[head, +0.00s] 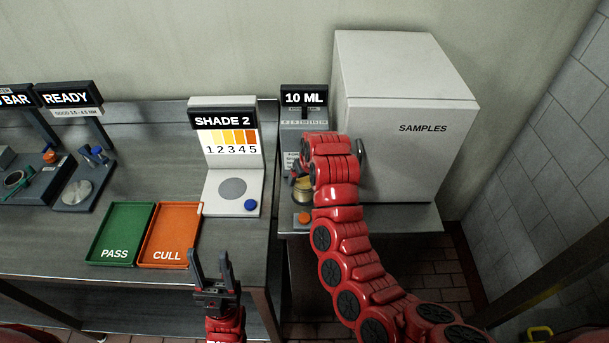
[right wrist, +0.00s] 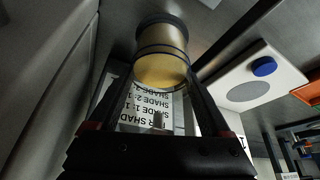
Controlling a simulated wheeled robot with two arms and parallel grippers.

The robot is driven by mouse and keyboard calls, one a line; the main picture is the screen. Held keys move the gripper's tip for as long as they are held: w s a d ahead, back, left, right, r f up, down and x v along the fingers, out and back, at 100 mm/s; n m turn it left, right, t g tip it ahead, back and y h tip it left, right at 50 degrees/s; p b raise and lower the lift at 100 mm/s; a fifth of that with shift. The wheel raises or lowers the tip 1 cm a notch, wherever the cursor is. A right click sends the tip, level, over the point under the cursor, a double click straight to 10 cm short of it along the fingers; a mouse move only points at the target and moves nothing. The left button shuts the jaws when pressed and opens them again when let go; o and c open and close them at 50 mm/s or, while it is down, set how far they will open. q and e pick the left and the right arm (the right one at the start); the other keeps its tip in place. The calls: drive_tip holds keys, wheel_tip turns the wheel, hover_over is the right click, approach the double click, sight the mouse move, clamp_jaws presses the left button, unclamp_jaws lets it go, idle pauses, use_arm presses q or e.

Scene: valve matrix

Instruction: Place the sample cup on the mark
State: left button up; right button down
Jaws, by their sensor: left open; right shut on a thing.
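The sample cup (right wrist: 163,68), a clear cylinder with dark bands and amber contents, is between the fingers of my right gripper in the right wrist view. In the head view my right gripper (head: 300,178) is shut on the cup (head: 303,191) in front of the 10 ML station (head: 304,97), partly hidden by my red arm. A round grey mark (head: 232,188) lies bare on the white SHADE 2 stand, left of the cup; it also shows in the right wrist view (right wrist: 249,92). My left gripper (head: 212,262) is open and empty in front of the bench.
The SHADE 2 stand has a colour scale (head: 229,141) and a blue button (head: 250,205). Green PASS (head: 122,222) and orange CULL (head: 172,225) trays lie empty to its left. The white SAMPLES cabinet (head: 400,130) stands right. An orange button (head: 304,218) sits near the cup.

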drive_tip(key=shift+f, duration=0.15)
unclamp_jaws()
drive_tip(key=shift+r, duration=0.3)
drive_tip(key=shift+s+r, duration=0.1)
drive_tip(key=shift+r, duration=0.15)
drive_tip(key=v, duration=1.1)
